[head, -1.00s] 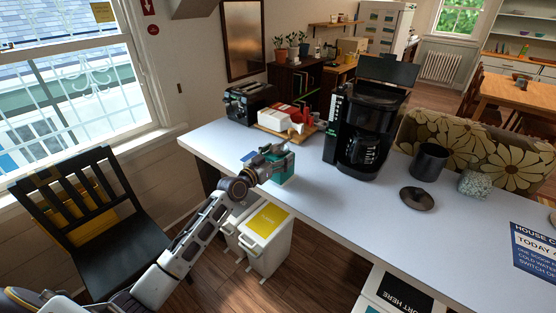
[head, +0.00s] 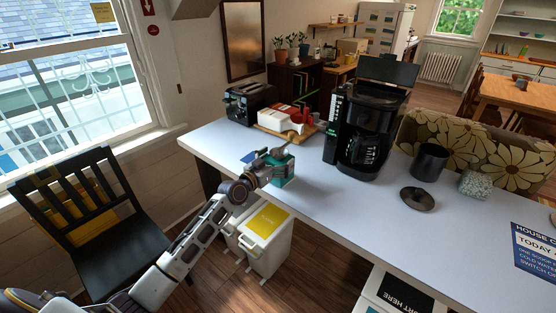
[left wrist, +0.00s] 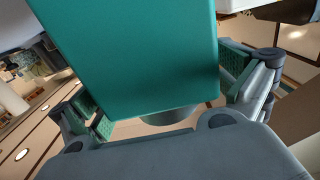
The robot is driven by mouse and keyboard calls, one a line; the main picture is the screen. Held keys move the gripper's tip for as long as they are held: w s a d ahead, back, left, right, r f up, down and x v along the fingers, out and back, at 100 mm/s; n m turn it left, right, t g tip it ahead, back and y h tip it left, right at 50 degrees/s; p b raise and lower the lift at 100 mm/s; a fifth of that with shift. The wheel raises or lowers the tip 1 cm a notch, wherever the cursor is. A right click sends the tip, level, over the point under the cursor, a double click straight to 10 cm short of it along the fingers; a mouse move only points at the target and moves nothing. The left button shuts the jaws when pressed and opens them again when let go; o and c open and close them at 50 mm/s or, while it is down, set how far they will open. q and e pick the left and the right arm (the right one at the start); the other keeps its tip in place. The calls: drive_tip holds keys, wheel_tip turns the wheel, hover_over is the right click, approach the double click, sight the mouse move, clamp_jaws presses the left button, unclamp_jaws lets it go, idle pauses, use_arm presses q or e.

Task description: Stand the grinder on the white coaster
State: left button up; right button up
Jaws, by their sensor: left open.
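The grinder, a teal box-like body (head: 287,170) with a grey part on top, stands near the desk's left front edge. In the left wrist view its teal side (left wrist: 130,60) fills the middle, close to the camera. My left gripper (head: 270,165) is right against its near side in the head view. In the left wrist view the open fingers (left wrist: 168,100) stand apart on either side of the grinder. My right gripper is not in view.
A black coffee maker (head: 365,125) stands right of the grinder. A toaster (head: 247,103) and a loaded wooden tray (head: 268,130) are behind. A black canister (head: 429,161), dark disc (head: 417,199) and speckled block (head: 475,184) are right. The desk's front middle (head: 345,210) is clear.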

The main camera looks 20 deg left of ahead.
use_arm(q)
drive_tip(key=shift+s+r, duration=0.1)
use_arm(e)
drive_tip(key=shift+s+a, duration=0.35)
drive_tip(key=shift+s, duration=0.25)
